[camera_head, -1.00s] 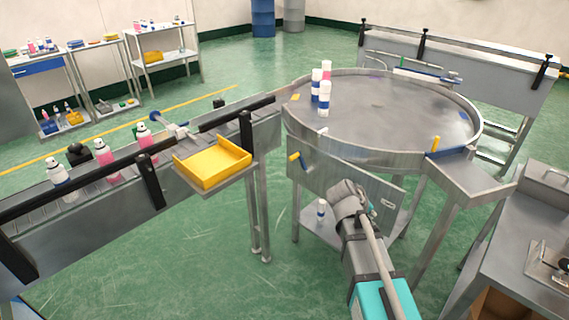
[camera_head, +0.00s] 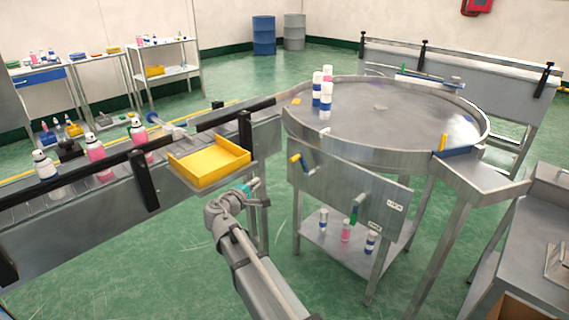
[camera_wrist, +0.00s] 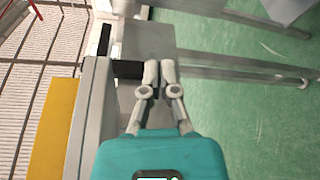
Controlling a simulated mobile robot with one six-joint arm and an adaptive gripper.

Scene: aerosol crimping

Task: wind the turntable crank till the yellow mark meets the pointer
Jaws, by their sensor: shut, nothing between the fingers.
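The round steel turntable (camera_head: 385,115) stands at centre right with a raised rim. Blue-and-white and pink-and-white bottles (camera_head: 325,95) stand near its left edge. A crank with a yellow knob (camera_head: 295,158) sticks out from the upper left of the front panel (camera_head: 335,185). A yellow peg (camera_head: 444,142) stands on a blue block at the right rim. I cannot clearly make out the yellow mark or pointer. My gripper (camera_head: 256,182) is left of the panel, apart from the crank, near the yellow tray. In the wrist view its fingers (camera_wrist: 160,68) are shut and empty.
A yellow tray (camera_head: 208,165) sits beside the conveyor (camera_head: 100,200), which carries several bottles. A green handle (camera_head: 355,210) sits lower on the panel, above a shelf (camera_head: 335,248) with bottles. A steel chute (camera_head: 470,180) stands right. Green floor shows between.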

